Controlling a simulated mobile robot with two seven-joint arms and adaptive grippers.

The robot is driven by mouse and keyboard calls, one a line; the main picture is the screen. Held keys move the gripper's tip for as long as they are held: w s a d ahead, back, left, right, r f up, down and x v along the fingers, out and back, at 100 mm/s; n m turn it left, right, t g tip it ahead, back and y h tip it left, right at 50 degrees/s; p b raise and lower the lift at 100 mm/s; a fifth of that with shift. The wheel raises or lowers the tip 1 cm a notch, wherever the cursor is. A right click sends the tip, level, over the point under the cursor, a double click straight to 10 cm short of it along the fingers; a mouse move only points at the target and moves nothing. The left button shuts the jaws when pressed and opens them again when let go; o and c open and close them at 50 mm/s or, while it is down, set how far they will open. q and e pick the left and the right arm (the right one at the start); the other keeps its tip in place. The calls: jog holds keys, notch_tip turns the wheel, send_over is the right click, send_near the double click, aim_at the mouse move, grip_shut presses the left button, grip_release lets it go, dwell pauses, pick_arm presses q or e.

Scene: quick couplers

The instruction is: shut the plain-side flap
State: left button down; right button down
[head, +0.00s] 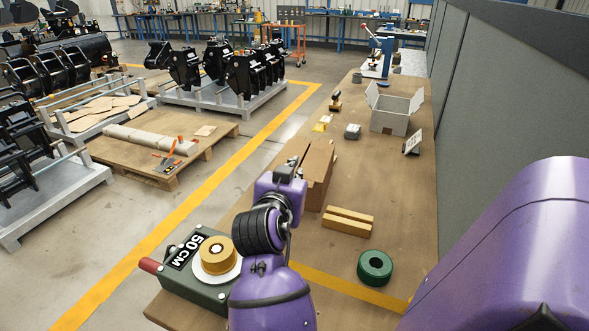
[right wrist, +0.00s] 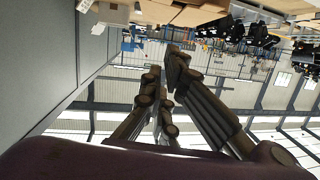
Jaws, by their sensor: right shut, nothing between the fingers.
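A brown cardboard box (head: 319,172) stands on the bench just beyond and right of my right gripper (head: 287,168); the arm partly covers its left side. Cardboard also shows at the top of the right wrist view (right wrist: 185,14), where the picture is upside down. Farther along, a pale grey box (head: 390,122) stands with flaps raised at its left and right. I cannot tell which flap is the plain-side one. My right gripper is shut and empty; its dark fingers show in the right wrist view (right wrist: 165,78). My left gripper is not in view.
A green device marked 50 CM (head: 185,262) with a tan roll (head: 217,255) sits at the near left bench edge. A tan block (head: 347,221) and green tape ring (head: 375,267) lie to the right. A grey partition (head: 490,110) runs along the bench's right side.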

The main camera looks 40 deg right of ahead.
jog(key=w+d+f+p, duration=0.1)
jog(key=w+d+f, duration=0.3)
jog(key=d+f, duration=0.2)
jog(key=shift+w+d+f, duration=0.15)
jog(key=shift+w+d, duration=0.15)
jog(key=shift+d, duration=0.75)
